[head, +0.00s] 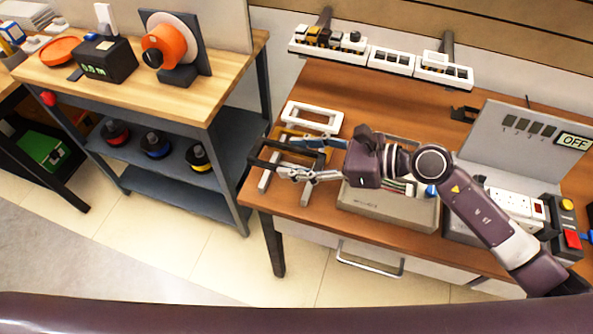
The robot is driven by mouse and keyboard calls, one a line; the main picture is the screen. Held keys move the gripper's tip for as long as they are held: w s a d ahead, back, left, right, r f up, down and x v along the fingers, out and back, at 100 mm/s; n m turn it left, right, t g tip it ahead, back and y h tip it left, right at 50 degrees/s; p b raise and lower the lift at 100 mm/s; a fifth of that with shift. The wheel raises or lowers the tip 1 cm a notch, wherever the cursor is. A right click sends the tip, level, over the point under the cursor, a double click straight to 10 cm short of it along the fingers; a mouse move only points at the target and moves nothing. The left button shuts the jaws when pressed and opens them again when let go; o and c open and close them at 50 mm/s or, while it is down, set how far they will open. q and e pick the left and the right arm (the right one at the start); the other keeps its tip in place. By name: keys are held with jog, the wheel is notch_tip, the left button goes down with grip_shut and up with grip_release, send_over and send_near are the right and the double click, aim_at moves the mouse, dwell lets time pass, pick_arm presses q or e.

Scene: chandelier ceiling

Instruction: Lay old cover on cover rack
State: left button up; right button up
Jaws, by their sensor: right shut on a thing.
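The dark rectangular frame, which looks like the old cover (262,163), is in the grasp of my right gripper (300,160). The gripper comes in from the right and is shut on it. The cover is over the left end of the brown workbench, above a rack with pale rails that looks like the cover rack (265,181). I cannot tell whether the cover touches the rails. A white frame-shaped cover (312,108) lies behind it, with a yellowish piece (290,134) between. My left gripper is not in view.
A grey box (390,212) with wires stands right of the rack, partly under my right arm. A grey panel (520,140) marked OFF and a white socket strip (510,203) stand further right. White bins (390,60) line the wall. A wooden-topped cart (150,98) stands left, across a gap.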

notch_tip(320, 180, down, 6)
jog(key=shift+f, duration=0.1)
dwell(0.4)
jog(key=shift+f+b, duration=0.4)
jog(key=shift+b, duration=0.25)
jog(key=o, duration=1.1)
jog(key=shift+c, duration=0.2)
jog(key=shift+r, duration=0.1)
